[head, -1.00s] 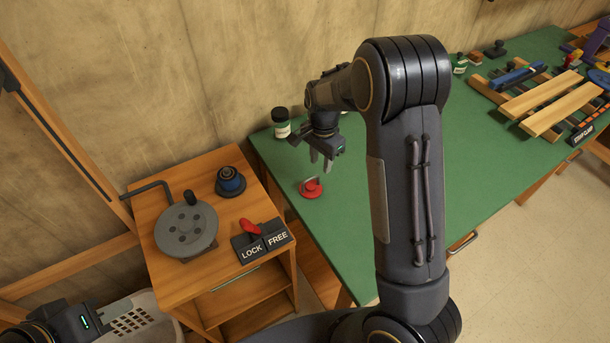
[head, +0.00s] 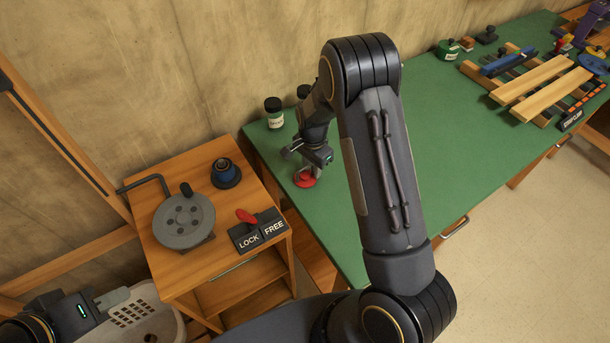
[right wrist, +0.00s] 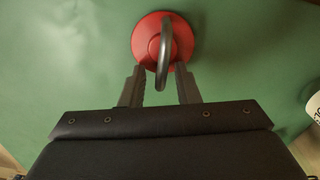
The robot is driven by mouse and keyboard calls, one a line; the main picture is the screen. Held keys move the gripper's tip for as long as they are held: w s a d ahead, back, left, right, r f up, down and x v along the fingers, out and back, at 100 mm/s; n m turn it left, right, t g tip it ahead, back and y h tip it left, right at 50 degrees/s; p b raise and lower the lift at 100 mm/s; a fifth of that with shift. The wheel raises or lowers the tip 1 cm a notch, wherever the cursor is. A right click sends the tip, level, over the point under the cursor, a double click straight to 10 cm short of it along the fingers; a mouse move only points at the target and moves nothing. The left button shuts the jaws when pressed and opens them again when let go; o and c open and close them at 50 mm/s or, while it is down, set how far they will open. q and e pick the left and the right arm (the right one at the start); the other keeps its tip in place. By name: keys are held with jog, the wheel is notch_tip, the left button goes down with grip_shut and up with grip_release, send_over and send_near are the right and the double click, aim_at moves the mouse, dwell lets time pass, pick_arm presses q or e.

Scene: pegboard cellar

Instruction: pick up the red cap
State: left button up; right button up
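The red cap (head: 305,181) is a round red disc with a grey curved handle, near the left end of the green bench. It also shows in the right wrist view (right wrist: 148,42), where its handle stands up toward the camera. My right gripper (head: 300,163) is low over the cap. In the right wrist view its fingers (right wrist: 160,69) are apart, with the handle between them and a gap on each side. My left gripper (head: 118,298) is at the lower left, far from the cap; its finger opening is not clear.
The green bench (head: 420,150) is clear around the cap; dark-lidded jars (head: 274,115) stand behind it. Wooden clamp bars (head: 530,78) lie far right.

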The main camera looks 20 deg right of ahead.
grip_shut()
jog(key=shift+r, duration=0.1)
